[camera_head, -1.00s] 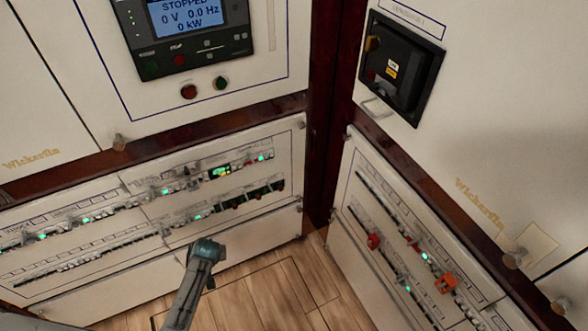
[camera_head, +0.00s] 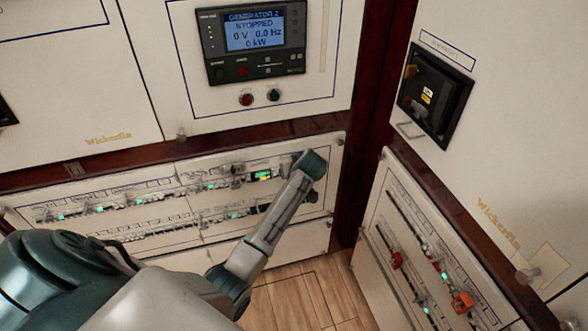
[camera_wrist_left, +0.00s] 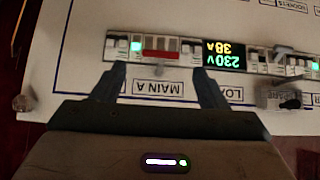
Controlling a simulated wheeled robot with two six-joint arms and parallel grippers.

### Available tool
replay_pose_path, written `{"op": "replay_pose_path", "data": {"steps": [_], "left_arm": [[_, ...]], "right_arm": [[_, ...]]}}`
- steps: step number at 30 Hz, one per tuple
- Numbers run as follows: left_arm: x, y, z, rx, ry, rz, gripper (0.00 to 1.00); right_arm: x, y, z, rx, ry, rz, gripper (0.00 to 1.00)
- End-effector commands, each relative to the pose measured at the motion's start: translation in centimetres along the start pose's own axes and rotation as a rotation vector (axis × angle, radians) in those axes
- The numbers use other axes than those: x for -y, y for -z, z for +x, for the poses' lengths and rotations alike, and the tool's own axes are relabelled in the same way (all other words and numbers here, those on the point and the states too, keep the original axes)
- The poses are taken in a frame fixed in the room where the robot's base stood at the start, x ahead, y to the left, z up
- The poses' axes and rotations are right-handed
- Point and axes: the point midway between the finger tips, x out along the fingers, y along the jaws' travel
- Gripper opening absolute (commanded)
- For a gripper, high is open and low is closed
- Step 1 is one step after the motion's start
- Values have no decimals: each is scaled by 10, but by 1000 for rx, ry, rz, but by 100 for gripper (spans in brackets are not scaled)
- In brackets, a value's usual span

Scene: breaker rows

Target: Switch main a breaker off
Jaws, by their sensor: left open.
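In the left wrist view the panel appears upside down. The main A breaker (camera_wrist_left: 160,55) is a white unit with a red part, beside a lit green lamp (camera_wrist_left: 136,46). Its MAIN A label (camera_wrist_left: 158,88) lies between the fingers of my left gripper (camera_wrist_left: 159,71). The gripper is open and empty, its fingertips spread either side, close to the breaker's edge; I cannot tell whether they touch the panel. In the head view my left wrist hides the right end of the upper breaker row, and the fingers cannot be made out. My right gripper is not in view.
A lit 230V 38A display (camera_wrist_left: 224,55) sits right of the breaker in the wrist view, with other switches beyond. A lower breaker row (camera_head: 170,232) runs beneath. A second breaker panel (camera_head: 405,260) stands on the right wall. The generator control screen (camera_head: 254,32) is above.

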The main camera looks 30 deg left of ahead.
Motion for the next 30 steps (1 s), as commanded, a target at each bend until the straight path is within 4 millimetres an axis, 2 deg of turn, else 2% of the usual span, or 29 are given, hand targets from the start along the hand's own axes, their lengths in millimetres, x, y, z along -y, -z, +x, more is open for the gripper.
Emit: {"op": "replay_pose_path", "data": {"steps": [3,7,18,20,25,30], "left_arm": [[0,1,18,1,2,0,67],[0,0,31,0,1,1,67],[0,0,36,0,0,0,67],[0,0,36,0,0,1,57],[0,0,36,0,-1,1,24],[0,-1,36,-1,0,1,23]], "right_arm": [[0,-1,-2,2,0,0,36],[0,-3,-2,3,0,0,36],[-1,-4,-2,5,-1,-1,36],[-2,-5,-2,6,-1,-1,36],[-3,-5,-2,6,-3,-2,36],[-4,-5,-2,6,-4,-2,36]]}}
